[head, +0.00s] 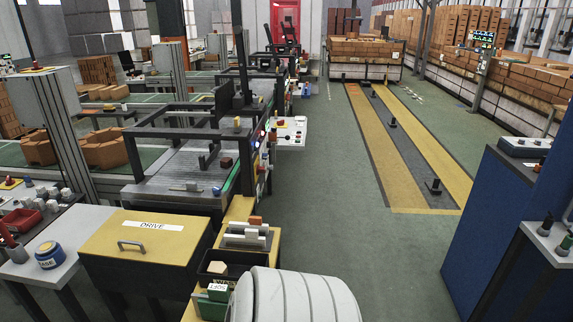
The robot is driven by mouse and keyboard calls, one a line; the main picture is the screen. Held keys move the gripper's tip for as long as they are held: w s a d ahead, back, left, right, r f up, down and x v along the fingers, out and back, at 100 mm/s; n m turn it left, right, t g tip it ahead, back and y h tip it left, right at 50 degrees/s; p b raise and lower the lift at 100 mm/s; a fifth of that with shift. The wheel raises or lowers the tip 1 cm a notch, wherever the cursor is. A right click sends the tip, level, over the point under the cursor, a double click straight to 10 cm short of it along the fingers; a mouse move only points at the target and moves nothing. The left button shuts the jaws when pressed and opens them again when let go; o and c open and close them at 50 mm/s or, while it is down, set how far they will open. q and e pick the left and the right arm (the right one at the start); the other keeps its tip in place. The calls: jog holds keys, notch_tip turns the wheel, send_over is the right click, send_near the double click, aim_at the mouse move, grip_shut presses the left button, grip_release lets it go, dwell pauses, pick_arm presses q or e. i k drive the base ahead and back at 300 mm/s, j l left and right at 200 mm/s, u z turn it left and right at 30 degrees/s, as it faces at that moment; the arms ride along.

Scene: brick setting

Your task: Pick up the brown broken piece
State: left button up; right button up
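A small dark brown block (226,162) lies on the grey slatted bed of the machine (180,170), left of centre. An orange-brown piece (255,220) sits at the back of a small metal fixture (246,236) on the yellow ledge. A light tan piece (217,268) lies in a black bin (222,258) in front of that fixture. I cannot tell which of these is the brown broken piece; no break shows clearly at this size. Neither of my grippers is in view.
A blue cabinet (500,225) stands at right. The green floor (345,235) between is open, with a yellow-edged lane (400,140).

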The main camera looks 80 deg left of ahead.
aim_at(227, 162)
jog(key=i+j+u, duration=0.15)
jog(key=i+u, duration=0.55)
jog(key=u, duration=0.15)
jog(key=i+u, duration=0.4)
jog(key=i+l+u, duration=0.2)
jog(key=u, duration=0.25)
jog(key=i+l, duration=0.05)
